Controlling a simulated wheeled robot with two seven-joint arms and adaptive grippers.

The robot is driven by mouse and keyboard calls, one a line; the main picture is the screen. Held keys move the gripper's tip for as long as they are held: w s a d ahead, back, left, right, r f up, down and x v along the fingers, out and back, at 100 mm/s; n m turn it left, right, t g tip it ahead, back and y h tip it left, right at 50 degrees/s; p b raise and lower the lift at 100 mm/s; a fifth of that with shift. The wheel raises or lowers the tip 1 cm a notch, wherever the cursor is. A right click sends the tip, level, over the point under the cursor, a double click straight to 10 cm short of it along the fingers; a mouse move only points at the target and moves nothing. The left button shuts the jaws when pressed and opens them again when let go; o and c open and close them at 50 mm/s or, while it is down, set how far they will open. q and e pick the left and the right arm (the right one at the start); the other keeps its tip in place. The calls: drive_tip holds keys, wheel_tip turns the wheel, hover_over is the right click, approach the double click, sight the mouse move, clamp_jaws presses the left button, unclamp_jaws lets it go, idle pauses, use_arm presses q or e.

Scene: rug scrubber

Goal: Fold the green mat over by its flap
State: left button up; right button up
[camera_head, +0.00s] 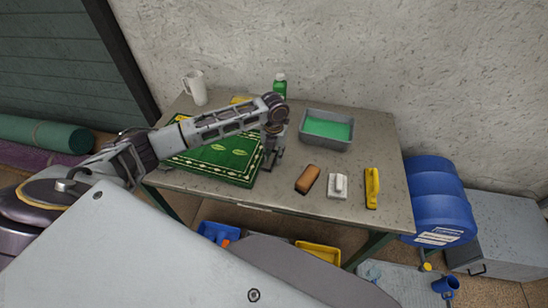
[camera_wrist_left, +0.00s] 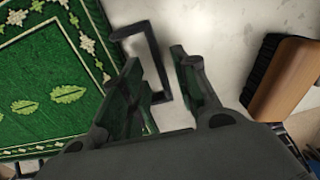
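The green mat (camera_head: 225,160), with its pale leaf pattern and border, lies flat on the table, partly behind my left arm. In the left wrist view the mat (camera_wrist_left: 35,85) fills the left side. A thin dark bent bar (camera_wrist_left: 155,55) stands out beside the mat's right edge; I cannot tell whether it is the flap's handle. My left gripper (camera_head: 271,158) is just right of the mat. In the wrist view its fingers (camera_wrist_left: 156,60) are apart, with the bar seen between and beyond them. Contact with the bar cannot be told. My right gripper is not in view.
A brown brush (camera_head: 307,179), a white scrubber (camera_head: 338,186) and a yellow-handled tool (camera_head: 372,188) lie right of the gripper. A grey tub of green liquid (camera_head: 327,129), a green bottle (camera_head: 280,86) and a white jug (camera_head: 195,87) stand behind.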

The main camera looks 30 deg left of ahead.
use_arm(q)
drive_tip(key=shift+f, duration=1.1)
clamp_jaws()
